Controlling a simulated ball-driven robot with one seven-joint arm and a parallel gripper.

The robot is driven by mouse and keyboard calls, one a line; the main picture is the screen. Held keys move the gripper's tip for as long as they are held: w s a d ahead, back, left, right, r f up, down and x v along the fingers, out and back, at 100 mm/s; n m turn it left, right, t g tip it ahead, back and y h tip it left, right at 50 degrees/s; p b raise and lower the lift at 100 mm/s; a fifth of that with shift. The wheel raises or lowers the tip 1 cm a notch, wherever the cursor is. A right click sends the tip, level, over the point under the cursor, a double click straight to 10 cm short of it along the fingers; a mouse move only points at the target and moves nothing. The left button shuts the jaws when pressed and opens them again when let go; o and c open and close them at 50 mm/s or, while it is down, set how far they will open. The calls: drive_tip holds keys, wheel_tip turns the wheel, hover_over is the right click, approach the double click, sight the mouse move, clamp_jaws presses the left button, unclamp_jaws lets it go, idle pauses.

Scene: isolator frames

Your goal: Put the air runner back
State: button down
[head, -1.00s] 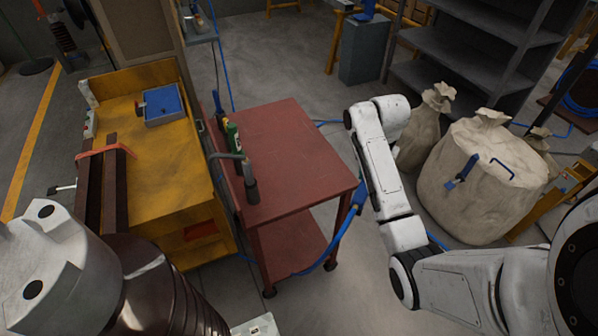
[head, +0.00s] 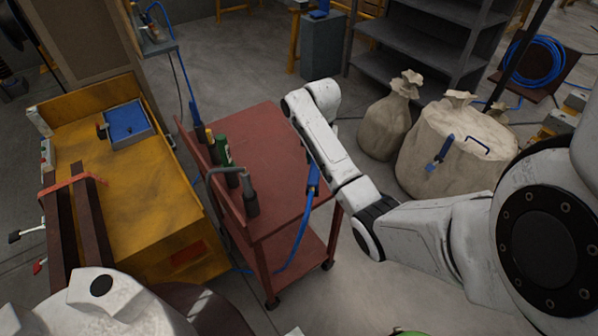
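A slim blue tool (head: 313,178), which I take to be the air runner, shows at the left side of my white forearm, over the front right part of the red cart (head: 275,150). A blue hose (head: 298,238) runs down from it past the cart's front edge. I cannot tell whether the tool rests on the cart or is held. My arm reaches from the right to above the cart. My gripper is hidden behind the forearm and wrist.
Several upright tools, including a green one (head: 222,149), stand along the cart's left side. A yellow bench (head: 150,205) with a blue box (head: 127,121) is to its left. Tied sacks (head: 455,160) stand right of the arm; a dark shelf unit (head: 425,50) is behind.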

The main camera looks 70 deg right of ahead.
drive_tip(key=w+f, duration=0.4)
drive_tip(key=w+d+f, duration=0.1)
drive_tip(key=f, duration=0.1)
drive_tip(key=shift+w, duration=0.4)
drive_tip(key=shift+w+f, duration=0.1)
drive_tip(key=shift+f, duration=1.55)
drive_tip(key=shift+f, duration=0.15)
drive_tip(key=c, duration=0.7)
unclamp_jaws()
drive_tip(key=shift+a, duration=0.1)
wheel_tip(320, 180, up, 12)
drive_tip(key=shift+r, duration=0.1)
